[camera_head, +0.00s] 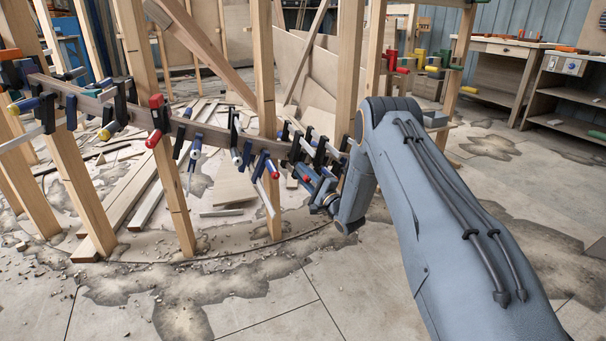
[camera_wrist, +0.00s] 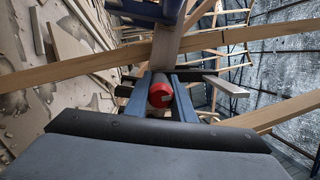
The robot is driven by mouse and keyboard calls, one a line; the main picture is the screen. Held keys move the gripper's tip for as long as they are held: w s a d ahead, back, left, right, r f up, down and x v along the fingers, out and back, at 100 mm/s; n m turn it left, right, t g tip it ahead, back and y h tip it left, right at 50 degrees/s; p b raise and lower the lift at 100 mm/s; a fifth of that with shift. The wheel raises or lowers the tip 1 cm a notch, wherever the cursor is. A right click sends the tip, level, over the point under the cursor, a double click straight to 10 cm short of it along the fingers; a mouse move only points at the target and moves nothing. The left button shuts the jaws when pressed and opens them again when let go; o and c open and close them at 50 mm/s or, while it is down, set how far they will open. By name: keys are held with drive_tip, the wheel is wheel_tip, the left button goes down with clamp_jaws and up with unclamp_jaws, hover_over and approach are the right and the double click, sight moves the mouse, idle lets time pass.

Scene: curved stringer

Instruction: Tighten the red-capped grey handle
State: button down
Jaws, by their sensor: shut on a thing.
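In the wrist view, a round red cap (camera_wrist: 160,94) faces the camera at the end of a handle. The handle's grey part is mostly hidden behind the cap. The two blue-grey fingers of my gripper (camera_wrist: 159,104) lie on either side of the cap, closed on the handle. In the head view, my gripper (camera_head: 318,190) is at the right end of the row of clamps on the curved wooden stringer (camera_head: 95,100).
Upright wooden posts (camera_head: 265,110) stand along the stringer. Loose boards (camera_head: 150,205) and rubble lie on the floor. A workbench (camera_head: 505,65) stands at the back right.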

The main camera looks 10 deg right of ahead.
sight(310, 180)
drive_tip(key=shift+f, duration=0.1)
drive_tip(key=c, duration=1.5)
unclamp_jaws()
drive_tip(key=shift+p+v, duration=1.25)
drive_tip(key=shift+v, duration=2.65)
drive_tip(key=shift+s+a+p+v, duration=0.15)
drive_tip(key=shift+p+v, duration=0.45)
drive_tip(key=shift+v, duration=0.6)
drive_tip(key=shift+s+a+p+v, duration=0.15)
drive_tip(key=shift+p+v, duration=0.45)
drive_tip(key=shift+v, duration=0.65)
drive_tip(key=shift+a+p+v, duration=0.25)
drive_tip(key=shift+p+v, duration=0.35)
drive_tip(key=shift+v, duration=0.6)
drive_tip(key=shift+r, duration=0.2)
